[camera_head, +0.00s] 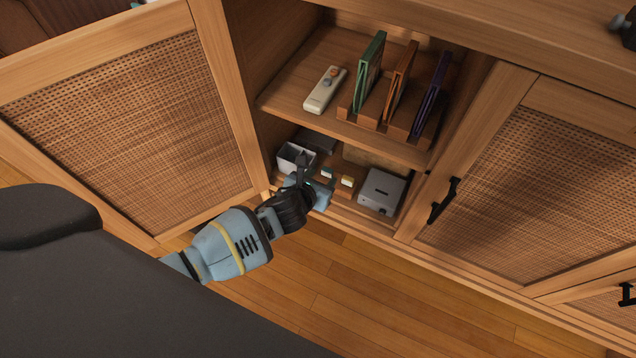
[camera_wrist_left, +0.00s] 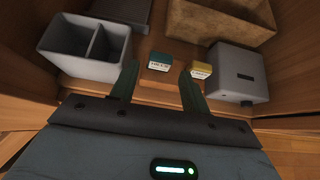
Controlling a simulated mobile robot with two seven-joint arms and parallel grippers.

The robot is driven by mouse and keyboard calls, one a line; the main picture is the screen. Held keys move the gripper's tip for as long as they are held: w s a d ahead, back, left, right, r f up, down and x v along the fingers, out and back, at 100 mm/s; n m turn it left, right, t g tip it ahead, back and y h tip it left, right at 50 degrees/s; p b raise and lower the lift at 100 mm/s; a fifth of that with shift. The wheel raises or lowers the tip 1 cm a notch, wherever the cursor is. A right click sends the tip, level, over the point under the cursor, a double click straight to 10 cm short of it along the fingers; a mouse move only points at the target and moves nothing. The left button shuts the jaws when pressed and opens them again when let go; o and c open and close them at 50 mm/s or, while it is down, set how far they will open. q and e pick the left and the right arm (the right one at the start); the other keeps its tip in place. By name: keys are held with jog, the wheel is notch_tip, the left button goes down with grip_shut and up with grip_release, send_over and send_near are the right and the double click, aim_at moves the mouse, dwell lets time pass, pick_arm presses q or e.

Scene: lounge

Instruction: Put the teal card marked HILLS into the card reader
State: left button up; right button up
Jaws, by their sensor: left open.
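The teal card (camera_wrist_left: 160,61) stands upright in a small wooden holder (camera_wrist_left: 157,79) on the lower shelf of the open cabinet; the print on its white label is too small to read. It also shows in the head view (camera_head: 327,173), close to my left gripper (camera_head: 306,174). In the left wrist view my left gripper (camera_wrist_left: 158,84) is open and empty, its two fingers pointing toward the holder, with the teal card beyond and between the tips. The card reader seems to be the grey box (camera_wrist_left: 238,68) with a dark slot, right of the holder (camera_head: 381,190). My right gripper is not seen.
A yellow card (camera_wrist_left: 201,70) stands right of the teal one. A grey two-compartment bin (camera_wrist_left: 88,65) is at left, a tan tray (camera_wrist_left: 220,22) behind. The upper shelf (camera_head: 300,75) holds a remote (camera_head: 325,90) and upright cases (camera_head: 400,80). The left door (camera_head: 130,110) is open.

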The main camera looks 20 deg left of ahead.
aim_at(326, 173)
pick_arm(q)
jog(key=shift+b+x, duration=0.65)
jog(key=shift+x, duration=0.85)
jog(key=shift+w+f+b, duration=0.35)
jog(key=shift+w, duration=0.15)
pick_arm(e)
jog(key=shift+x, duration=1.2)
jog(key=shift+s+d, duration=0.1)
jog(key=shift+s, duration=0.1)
